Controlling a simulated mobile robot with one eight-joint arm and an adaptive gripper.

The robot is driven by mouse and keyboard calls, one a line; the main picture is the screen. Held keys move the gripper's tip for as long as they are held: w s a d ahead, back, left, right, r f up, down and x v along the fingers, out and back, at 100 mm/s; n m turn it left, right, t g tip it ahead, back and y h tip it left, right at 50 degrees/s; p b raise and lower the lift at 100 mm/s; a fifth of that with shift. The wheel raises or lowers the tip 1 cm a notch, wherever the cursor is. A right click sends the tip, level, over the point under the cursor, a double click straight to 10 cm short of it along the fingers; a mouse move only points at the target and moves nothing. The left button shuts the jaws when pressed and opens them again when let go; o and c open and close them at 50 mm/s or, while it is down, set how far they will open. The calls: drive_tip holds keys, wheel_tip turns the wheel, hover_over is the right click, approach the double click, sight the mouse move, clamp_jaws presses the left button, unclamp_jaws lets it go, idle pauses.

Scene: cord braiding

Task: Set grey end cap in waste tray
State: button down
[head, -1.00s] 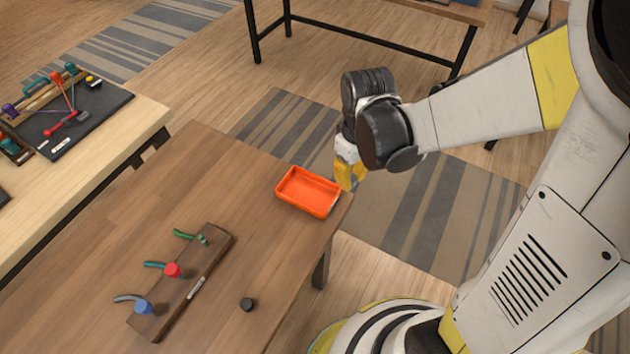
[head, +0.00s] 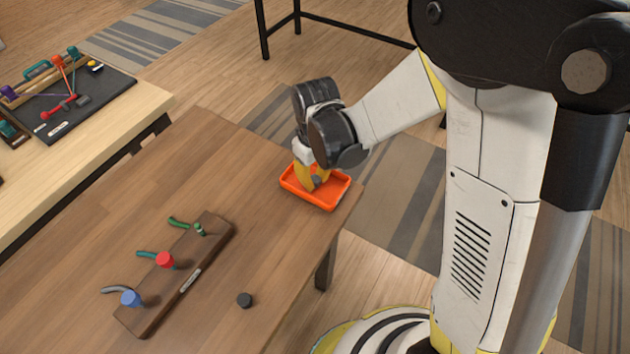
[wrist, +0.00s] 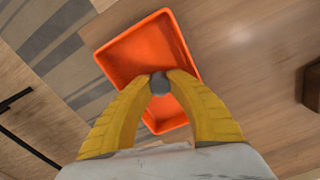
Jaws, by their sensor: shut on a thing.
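The orange waste tray (head: 330,198) sits near the right edge of the brown table in the head view. It also shows in the wrist view (wrist: 120,62), where it looks empty under the gripper. My gripper (head: 317,182) is over the tray, its yellow fingers pointing down. In the wrist view, the fingertips of my gripper (wrist: 160,83) are shut on a small grey end cap (wrist: 160,86). The cap is inside the tray's outline as seen from the wrist. I cannot tell whether it touches the tray floor.
A wooden rack (head: 168,291) with blue, red and green pieces stands to the left. A lighter bench (head: 85,166) with a black mat is beyond. The table between rack and tray is clear.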

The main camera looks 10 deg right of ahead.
sight(315, 179)
drive_tip(key=shift+f, duration=0.15)
drive_tip(key=c, duration=1.4)
unclamp_jaws()
drive_tip(key=shift+o, duration=0.2)
drive_tip(key=shift+r, duration=0.2)
wheel_tip(315, 179, up, 12)
drive_tip(key=p, duration=0.5)
drive_tip(key=s+d+r+m+t, duration=0.6)
drive_tip(key=s+d+r+t, duration=0.1)
drive_tip(key=s+d+r, duration=0.4)
drive_tip(key=shift+d+r+m, duration=0.4)
drive_tip(key=shift+d+r, duration=0.3)
drive_tip(key=shift+d, duration=0.55)
